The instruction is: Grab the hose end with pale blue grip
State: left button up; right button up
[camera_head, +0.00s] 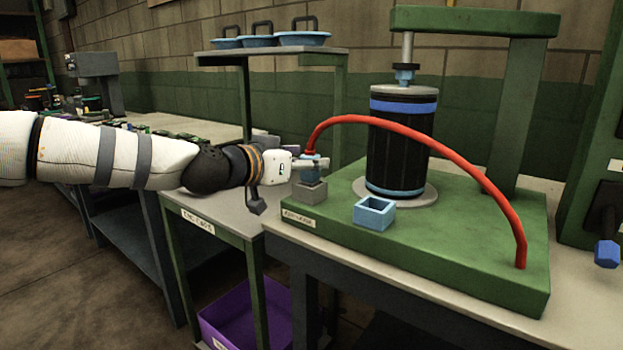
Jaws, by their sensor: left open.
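The red hose (455,146) arches over the green base plate, from its far end at the right to the hose end with the pale blue grip (311,174) at the left. That end points down at a small grey block (309,191) on the plate's left corner. My left gripper (312,163) comes in from the left and is open at the pale blue grip. Its fingers partly cover the grip, and I cannot tell whether they touch it. My right gripper is not in view.
A black cylinder (400,150) with blue bands stands on the green base plate (420,245) under a green press frame (474,20). An empty blue square box (374,213) sits in front. A shelf with blue pans (303,38) is behind. A purple bin (245,318) is below.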

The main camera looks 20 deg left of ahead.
pick_arm(q)
jog(key=shift+x, duration=1.2)
jog(key=shift+a, duration=0.1)
grip_shut()
